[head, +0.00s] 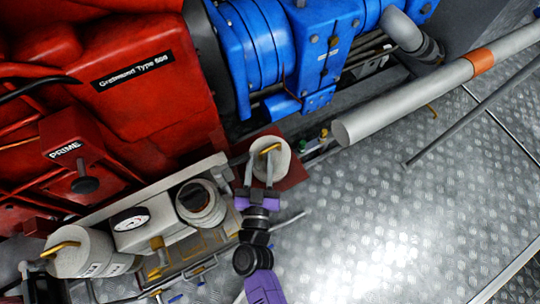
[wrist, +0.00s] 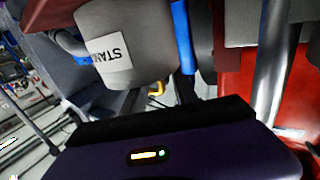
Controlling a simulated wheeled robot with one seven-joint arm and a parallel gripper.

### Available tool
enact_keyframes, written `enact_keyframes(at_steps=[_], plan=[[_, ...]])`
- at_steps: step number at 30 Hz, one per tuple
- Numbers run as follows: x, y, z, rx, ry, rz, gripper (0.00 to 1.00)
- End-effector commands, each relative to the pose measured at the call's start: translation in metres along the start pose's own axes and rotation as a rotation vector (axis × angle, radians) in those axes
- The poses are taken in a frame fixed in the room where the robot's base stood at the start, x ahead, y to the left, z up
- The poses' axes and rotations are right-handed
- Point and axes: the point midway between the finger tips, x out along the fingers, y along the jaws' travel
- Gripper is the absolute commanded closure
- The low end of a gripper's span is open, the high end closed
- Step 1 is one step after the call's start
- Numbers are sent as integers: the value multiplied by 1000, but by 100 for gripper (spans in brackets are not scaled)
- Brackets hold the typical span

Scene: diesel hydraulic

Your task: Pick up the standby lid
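The standby lid (head: 274,166) is a grey, round, cylinder-shaped piece with a yellow handle on top. It sits over a dark red plate beside the red machine. In the wrist view, a grey cylinder (wrist: 155,62) with a white label reading "STAN", cut off at its edge, stands close beyond my gripper. My gripper (head: 258,172) is at the near side of the lid, its two fingers apart with a gap between them. The fingertips overlap the lid's lower edge in the head view; I cannot tell whether they touch it. The wrist view does not show the fingertips clearly.
A red machine (head: 130,75) marked "PRIME" fills the left. A blue engine part (head: 265,45) is behind the lid. A gauge and valve block (head: 150,235) and another grey lid (head: 78,252) stand at lower left. A thick grey pipe (head: 400,110) crosses the right. The metal floor (head: 390,215) is open.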

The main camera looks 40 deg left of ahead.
Motion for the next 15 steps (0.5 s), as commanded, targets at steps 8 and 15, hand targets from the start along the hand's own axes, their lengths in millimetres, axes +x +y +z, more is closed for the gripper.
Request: enact_keyframes(at_steps=[8,15], plan=[[39,-1,0,-1,2,0,64],[48,-1,-1,0,0,0,64]])
